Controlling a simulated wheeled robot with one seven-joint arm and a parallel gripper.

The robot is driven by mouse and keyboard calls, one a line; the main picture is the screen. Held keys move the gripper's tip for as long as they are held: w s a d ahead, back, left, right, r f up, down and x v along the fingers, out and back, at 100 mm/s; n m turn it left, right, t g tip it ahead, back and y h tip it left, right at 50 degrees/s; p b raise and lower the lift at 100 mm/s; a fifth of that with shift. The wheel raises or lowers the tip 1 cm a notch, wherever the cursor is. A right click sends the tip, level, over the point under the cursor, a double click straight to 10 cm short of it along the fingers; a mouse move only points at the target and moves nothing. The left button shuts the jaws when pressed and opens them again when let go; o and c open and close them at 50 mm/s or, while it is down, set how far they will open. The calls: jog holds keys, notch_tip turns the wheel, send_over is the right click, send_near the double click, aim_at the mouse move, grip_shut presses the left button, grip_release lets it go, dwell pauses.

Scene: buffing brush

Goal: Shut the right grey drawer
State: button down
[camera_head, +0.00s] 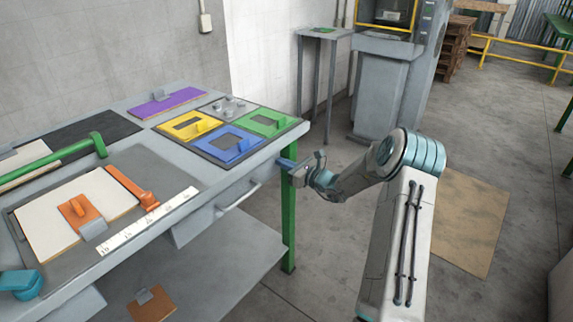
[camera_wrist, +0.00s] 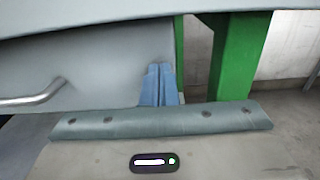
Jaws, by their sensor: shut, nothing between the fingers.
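The right grey drawer (camera_head: 206,213) is under the near edge of the grey workbench, with a bar handle (camera_head: 240,197) across its front. How far it stands out from the bench is hard to tell. My gripper (camera_head: 284,163) is at the bench's right end, near the green leg, to the right of the handle. In the wrist view its blue fingers (camera_wrist: 159,72) are together and empty, with their tips over the right end of the drawer front (camera_wrist: 110,75). Whether they touch it I cannot tell. The handle shows at the left (camera_wrist: 35,97).
The workbench rim (camera_head: 265,147) overhangs the drawer. A green leg (camera_head: 289,220) stands just beyond my fingers. A lower shelf (camera_head: 225,255) is below. The bench top holds coloured plates, a white ruler (camera_head: 150,220) and a green-handled tool (camera_head: 60,155). Floor to the right is open.

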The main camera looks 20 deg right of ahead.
jog(key=shift+w+a+r, duration=0.15)
jog(key=shift+a+r, duration=0.15)
jog(key=p+v, duration=0.1)
jog(key=v, duration=1.4)
jog(key=s+a+r+n+g+p, duration=0.3)
jog(key=s+a+r+n+g, duration=0.35)
jog(key=a, duration=0.25)
jog(key=s+a+r+n+g+p, duration=0.4)
jog(key=s+a+r+n+g, duration=0.15)
jog(key=a+n, duration=0.3)
jog(key=s+r+n+h+p, duration=0.4)
jog(key=s+r+n+h, duration=0.1)
jog(key=s, duration=0.5)
jog(key=s+d+r+n+h+p, duration=0.1)
jog(key=s+r+n+h+p, duration=0.3)
jog(key=s+r+n, duration=0.4)
jog(key=shift+s+d+r+n+h, duration=0.3)
jog(key=shift+s+r+h, duration=0.15)
jog(key=shift+s+h, duration=0.45)
jog(key=shift+s, duration=0.1)
